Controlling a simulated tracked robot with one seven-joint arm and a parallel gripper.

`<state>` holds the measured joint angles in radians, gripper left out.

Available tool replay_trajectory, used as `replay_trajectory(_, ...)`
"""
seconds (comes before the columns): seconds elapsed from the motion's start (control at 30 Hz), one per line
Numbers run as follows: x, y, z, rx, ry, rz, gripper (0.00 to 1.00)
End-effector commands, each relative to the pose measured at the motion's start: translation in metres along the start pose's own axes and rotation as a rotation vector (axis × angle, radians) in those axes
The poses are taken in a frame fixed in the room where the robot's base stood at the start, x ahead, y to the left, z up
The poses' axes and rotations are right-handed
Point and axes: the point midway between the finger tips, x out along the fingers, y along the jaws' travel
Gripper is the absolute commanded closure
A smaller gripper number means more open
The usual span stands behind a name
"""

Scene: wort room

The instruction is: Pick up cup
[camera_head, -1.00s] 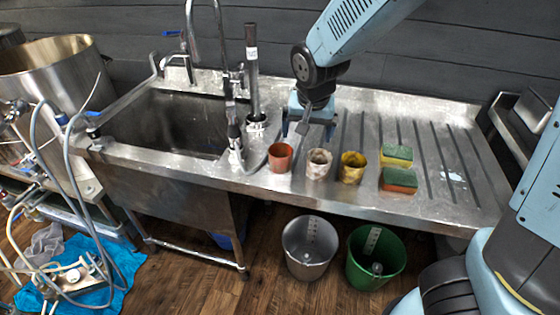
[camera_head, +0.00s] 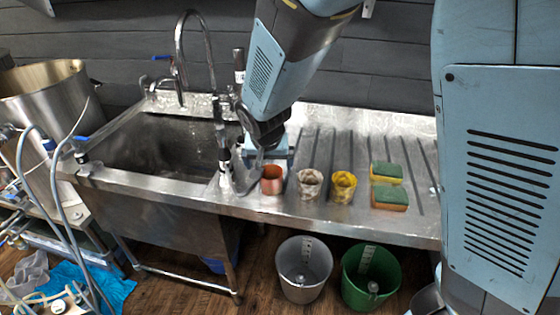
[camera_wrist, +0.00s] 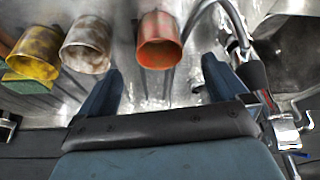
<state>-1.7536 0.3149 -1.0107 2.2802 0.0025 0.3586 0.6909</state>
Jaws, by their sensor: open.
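Three cups stand in a row near the front edge of the metal drainboard. The left one is an orange-copper cup (camera_head: 272,181), the middle one a stained whitish cup (camera_head: 309,185), the right one a stained yellow cup (camera_head: 343,187). My gripper (camera_head: 266,152) is behind the orange cup, partly hidden by my arm. In the wrist view my gripper (camera_wrist: 163,70) is open and empty, its two blue fingers apart. The orange cup (camera_wrist: 160,42) lies ahead, in line with the gap. The whitish cup (camera_wrist: 87,45) and yellow cup (camera_wrist: 35,53) are left of it.
Two green-topped sponges (camera_head: 389,199) lie right of the cups. A sink (camera_head: 150,145) with tall faucet (camera_head: 185,60) and an upright dark tube (camera_head: 239,75) is left. Grey (camera_head: 303,283) and green (camera_head: 369,285) buckets stand on the floor below the front edge.

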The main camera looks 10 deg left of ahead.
Motion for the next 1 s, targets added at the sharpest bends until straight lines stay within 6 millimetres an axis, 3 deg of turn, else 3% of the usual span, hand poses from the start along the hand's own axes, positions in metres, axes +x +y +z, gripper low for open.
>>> replay_trajectory(0.5,0.044,0.000,-0.001,0.000,0.000,0.001,0.00)
replay_trajectory(1.0,0.066,0.001,-0.003,0.001,-0.001,0.001,0.00)
